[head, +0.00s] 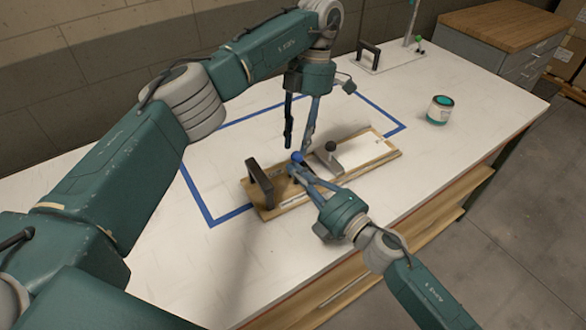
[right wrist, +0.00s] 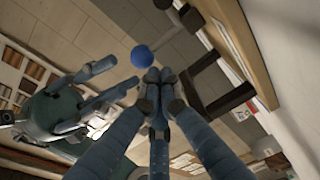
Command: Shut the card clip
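The wooden clipboard-like base (head: 285,205) lies on the table with a black handle (head: 260,186) at its left end. A metal clip plate with a black knob (head: 330,147) sits near its middle. A blue ball knob (head: 297,157) stands left of that plate; in the right wrist view the blue ball (right wrist: 141,57) is on a thin rod. My right gripper (head: 294,169) has its fingers together just beside the ball; in the right wrist view its tips (right wrist: 159,76) touch or nearly touch it, with nothing visible between them. My left gripper (head: 297,149) points down, fingers apart, above the ball.
Blue tape (head: 215,221) outlines an area on the white table around the base. Another board with a black handle (head: 369,53) and a green-knobbed stand lie at the back.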

